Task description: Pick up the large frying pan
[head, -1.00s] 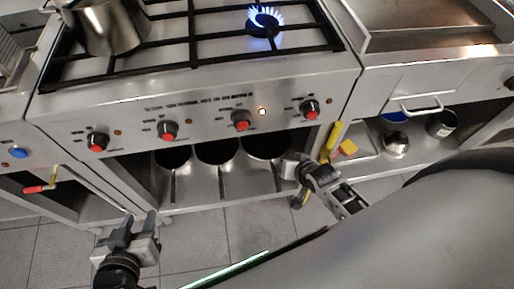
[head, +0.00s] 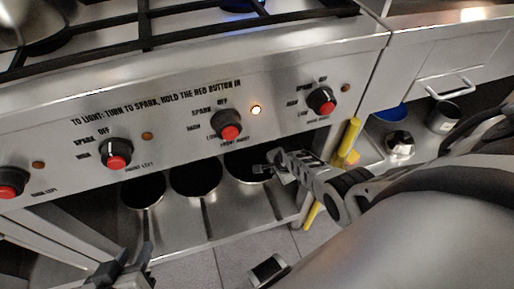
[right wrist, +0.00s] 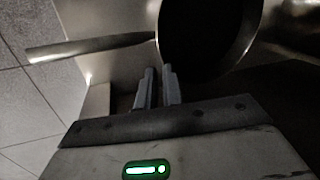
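Three dark frying pans stand on the shelf under the stove: a left pan (head: 143,194), a middle pan (head: 196,177) and a right pan (head: 240,166). Which is largest is hard to tell. My right gripper (head: 266,163) is at the right pan's right side and overlaps it in the head view. In the right wrist view a pan (right wrist: 205,35) with a long metal handle (right wrist: 95,46) lies beyond the right fingers (right wrist: 160,78). The fingers look close together, with no handle between them. My left gripper (head: 134,256) is open and empty at the lower left, below the shelf.
The stove front with red knobs (head: 230,131) overhangs the shelf (head: 235,222). A yellow-handled item (head: 351,136), a small metal pot (head: 399,143) and a grey cup (head: 443,117) are in the right compartment. Tiled floor (head: 240,262) is open in front.

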